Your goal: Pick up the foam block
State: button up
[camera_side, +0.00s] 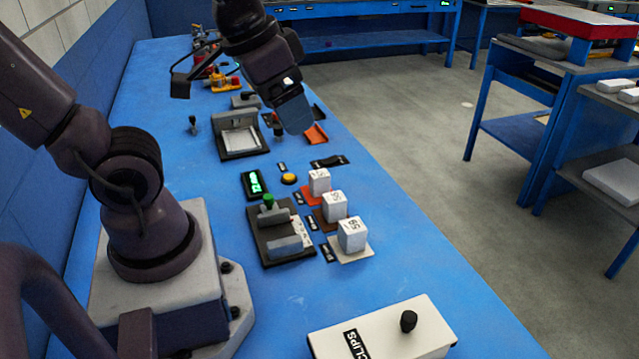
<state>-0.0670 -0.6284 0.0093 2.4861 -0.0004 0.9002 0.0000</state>
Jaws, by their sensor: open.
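My gripper (293,112) hangs over the blue bench behind the row of white blocks. Its jaws are open, and I see nothing held between them; their tips are small and partly hidden. No block is clearly marked as foam. Three white blocks with printed digits stand upright on small flat pads: the back block (319,181), the middle block (334,206) and the front block (352,234). A grey-blue block (285,246) lies on the dark fixture (264,250) to their left. My gripper is apart from all of these.
A white box (382,334) with a black knob, lettered "CLIPS", sits at the front. A dark-framed device (239,140), a green display (255,184) and a yellow button (289,178) stand on the bench (420,250). An orange piece (316,134) lies near my gripper. The bench's right side is clear.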

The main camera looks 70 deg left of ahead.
jog(key=w+a+f+n+g, duration=0.4)
jog(key=w+a+f+n, duration=0.35)
jog(key=a, duration=0.35)
jog(key=n, duration=1)
send_over(320, 173)
notch_tip(320, 173, down, 10)
notch_tip(320, 173, down, 8)
jog(key=shift+a+r, duration=0.15)
jog(key=shift+r, duration=0.1)
jog(key=shift+d+f, duration=0.2)
jog(key=shift+f, duration=2.45)
jog(key=shift+s, duration=0.1)
jog(key=c, duration=1)
jog(key=shift+r, duration=0.1)
